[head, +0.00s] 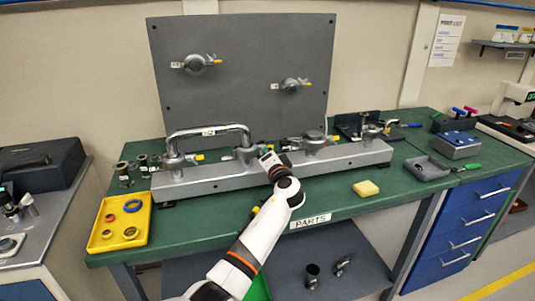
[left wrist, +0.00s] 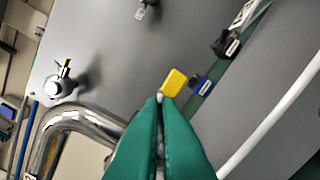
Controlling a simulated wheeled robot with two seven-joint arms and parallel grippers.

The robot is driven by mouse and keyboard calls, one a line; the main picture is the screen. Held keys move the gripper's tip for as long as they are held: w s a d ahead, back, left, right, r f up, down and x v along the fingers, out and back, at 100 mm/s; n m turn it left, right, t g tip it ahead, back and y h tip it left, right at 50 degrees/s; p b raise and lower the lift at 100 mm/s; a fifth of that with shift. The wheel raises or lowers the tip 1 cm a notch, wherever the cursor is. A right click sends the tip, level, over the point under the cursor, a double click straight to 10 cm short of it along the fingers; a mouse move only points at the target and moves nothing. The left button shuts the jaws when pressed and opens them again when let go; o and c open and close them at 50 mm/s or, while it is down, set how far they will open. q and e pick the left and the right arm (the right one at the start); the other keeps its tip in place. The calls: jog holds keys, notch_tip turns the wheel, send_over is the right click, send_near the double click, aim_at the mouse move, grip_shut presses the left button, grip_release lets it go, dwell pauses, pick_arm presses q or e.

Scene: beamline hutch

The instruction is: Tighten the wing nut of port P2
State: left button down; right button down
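My left gripper (head: 264,156) is at the second clamp (head: 245,152) from the left on the long grey manifold (head: 220,181), at the right end of the bent silver pipe (head: 208,131). In the left wrist view its green fingers (left wrist: 160,98) are close together, with a small grey piece between the tips. A yellow wing nut (left wrist: 174,83) shows right at the tips, and the fingers look shut on it. The clamp body is mostly hidden behind the fingers and the gripper. I cannot read the port label. My right gripper is not in view.
Other clamps with yellow wing nuts stand along the manifold, left (head: 173,159) and right (head: 314,141). A grey upright panel (head: 245,75) rises behind. A yellow tray (head: 132,206) with rings lies at left, a yellow block (head: 365,188) at right. The green bench front is otherwise mostly clear.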

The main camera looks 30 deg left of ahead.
pick_arm(q)
jog(key=shift+f+m+p, duration=0.2)
jog(key=shift+m+p, duration=1.4)
jog(key=shift+m, duration=1.65)
jog(key=shift+f+m+p, duration=0.15)
jog(key=shift+m+p, duration=1.45)
jog(key=shift+m, duration=1.65)
jog(key=shift+f, duration=0.1)
jog(key=c, duration=2.1)
grip_release()
jog(key=shift+d, duration=0.1)
jog(key=o, duration=0.5)
jog(key=shift+c, duration=0.2)
